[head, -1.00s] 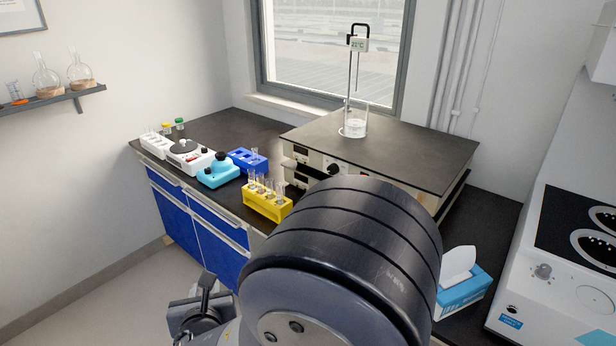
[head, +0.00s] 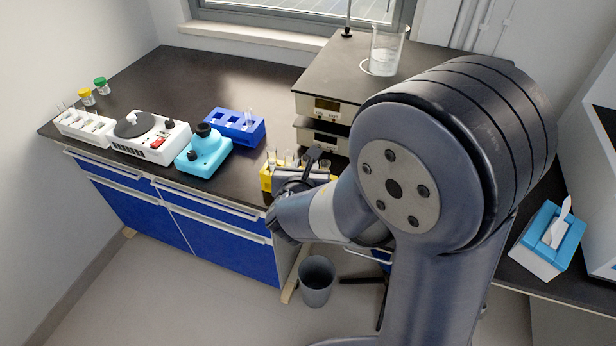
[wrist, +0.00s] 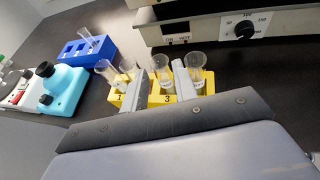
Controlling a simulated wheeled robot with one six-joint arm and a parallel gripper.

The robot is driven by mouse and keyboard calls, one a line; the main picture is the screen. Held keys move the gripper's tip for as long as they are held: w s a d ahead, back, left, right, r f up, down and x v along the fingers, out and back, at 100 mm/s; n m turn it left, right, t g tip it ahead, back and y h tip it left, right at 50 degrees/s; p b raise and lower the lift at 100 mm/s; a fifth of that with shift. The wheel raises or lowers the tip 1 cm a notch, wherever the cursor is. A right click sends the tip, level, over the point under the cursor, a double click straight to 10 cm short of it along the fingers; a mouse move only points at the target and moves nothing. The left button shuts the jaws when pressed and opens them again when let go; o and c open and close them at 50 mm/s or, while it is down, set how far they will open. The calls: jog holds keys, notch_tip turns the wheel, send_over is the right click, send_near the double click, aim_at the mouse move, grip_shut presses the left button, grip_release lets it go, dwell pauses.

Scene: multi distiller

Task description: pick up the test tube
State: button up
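The yellow rack (head: 265,180) stands near the bench's front edge, partly hidden behind my arm in the head view. It also shows in the wrist view (wrist: 117,101), with several upright clear test tubes in it and the numbers 1 and 3 on its front. My gripper (wrist: 161,68) is open, its two grey fingers apart and pointing at the rack. One test tube (wrist: 161,76) shows in the gap between the fingers. Another tube (wrist: 196,66) is just right of the right finger, and another (wrist: 105,71) is left. I cannot tell whether the fingers touch any tube.
A blue rack (head: 245,133) with tubes, a cyan device (head: 203,155) and a white device (head: 150,138) stand left of the yellow rack. Stacked equipment (head: 325,108) carrying a beaker (head: 386,52) rises behind it. A bin (head: 316,283) stands on the floor.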

aim_at(306, 162)
jog(key=shift+x, duration=1.05)
jog(key=shift+w+f, duration=0.25)
jog(key=shift+w, duration=0.15)
jog(key=shift+f+x, duration=0.25)
jog(key=shift+x, duration=1.85)
jog(key=shift+s, duration=0.15)
jog(key=shift+c, duration=0.2)
grip_shut()
